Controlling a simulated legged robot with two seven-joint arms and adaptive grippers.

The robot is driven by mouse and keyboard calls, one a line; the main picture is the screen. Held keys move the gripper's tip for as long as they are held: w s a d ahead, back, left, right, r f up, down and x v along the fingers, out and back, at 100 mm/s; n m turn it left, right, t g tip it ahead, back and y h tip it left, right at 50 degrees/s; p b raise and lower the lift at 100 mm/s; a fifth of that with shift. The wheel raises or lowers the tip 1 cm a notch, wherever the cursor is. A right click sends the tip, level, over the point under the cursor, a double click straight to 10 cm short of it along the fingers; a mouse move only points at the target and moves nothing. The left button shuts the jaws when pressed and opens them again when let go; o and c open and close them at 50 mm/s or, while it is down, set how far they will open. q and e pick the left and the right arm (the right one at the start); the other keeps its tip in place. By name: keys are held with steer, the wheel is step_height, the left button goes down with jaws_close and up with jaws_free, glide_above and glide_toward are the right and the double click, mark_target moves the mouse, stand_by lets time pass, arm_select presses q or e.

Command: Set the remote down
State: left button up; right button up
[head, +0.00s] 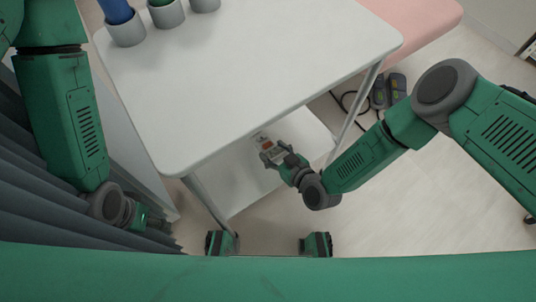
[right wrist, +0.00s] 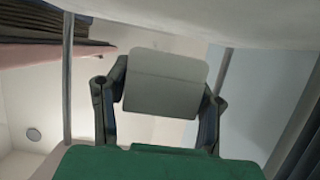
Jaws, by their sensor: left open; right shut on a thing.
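The remote (head: 265,143), pale with an orange-red patch, is in my right gripper (head: 279,156), just outside the white tabletop's front edge in the head view. It appears over the lower shelf (head: 243,188); whether it touches the shelf I cannot tell. In the right wrist view, the remote (right wrist: 165,82) is a pale grey block between both fingers of the right gripper (right wrist: 158,100), which is shut on it. My left gripper (head: 150,220) is low at the left, beside the dark folded curtain, open; its fingers are small and dim.
The white tabletop (head: 235,70) is mostly bare. Grey cups (head: 126,32) stand at its far left, one holding a blue item. A table leg (head: 358,105) stands close to my right arm. A pink couch (head: 425,20) and grey shoes (head: 388,90) are at the right.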

step_height(320, 180, down, 6)
steer(key=shift+a+r+b, duration=0.1)
steer(key=shift+r+b, duration=0.15)
steer(key=shift+b, duration=1)
steer(key=shift+r, duration=0.15)
steer(key=o, duration=1.3)
steer(key=shift+c, duration=0.2)
